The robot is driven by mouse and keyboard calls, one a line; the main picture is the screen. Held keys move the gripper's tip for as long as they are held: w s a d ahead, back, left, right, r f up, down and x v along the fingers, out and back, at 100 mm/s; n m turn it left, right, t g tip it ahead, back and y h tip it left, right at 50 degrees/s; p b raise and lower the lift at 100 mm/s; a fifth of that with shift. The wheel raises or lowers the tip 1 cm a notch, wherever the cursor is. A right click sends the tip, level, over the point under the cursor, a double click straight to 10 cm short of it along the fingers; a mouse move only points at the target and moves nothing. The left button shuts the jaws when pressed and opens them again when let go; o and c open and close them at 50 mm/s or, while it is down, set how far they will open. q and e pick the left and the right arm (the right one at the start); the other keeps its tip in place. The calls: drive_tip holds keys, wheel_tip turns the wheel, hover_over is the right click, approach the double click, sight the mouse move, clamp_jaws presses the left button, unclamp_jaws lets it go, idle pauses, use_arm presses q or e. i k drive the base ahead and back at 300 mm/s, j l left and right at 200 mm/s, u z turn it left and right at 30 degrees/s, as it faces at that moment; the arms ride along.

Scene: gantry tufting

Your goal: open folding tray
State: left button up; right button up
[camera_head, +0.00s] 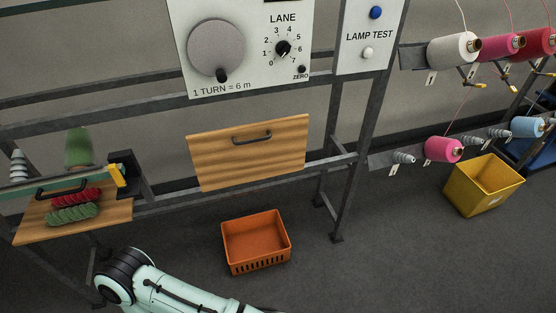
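The wooden folding tray (222,167) is a light-brown panel on the grey metal frame in the middle of the view. It stands close to upright, with its broad face towards me. A dark bar handle (251,139) sits near its upper edge. No gripper touches the tray. One of my pale green arms shows at the bottom left, with a dark joint, and runs out of the bottom edge. Both of my grippers are out of view.
An orange crate (257,266) stands on the floor below the tray. At left, another wooden board (35,229) bears red and green yarn. A control panel (205,87) is above. Yarn spools (443,150) and a yellow bin (470,208) are at right.

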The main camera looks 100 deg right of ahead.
sight(231, 156)
drive_tip(key=z, duration=3.05)
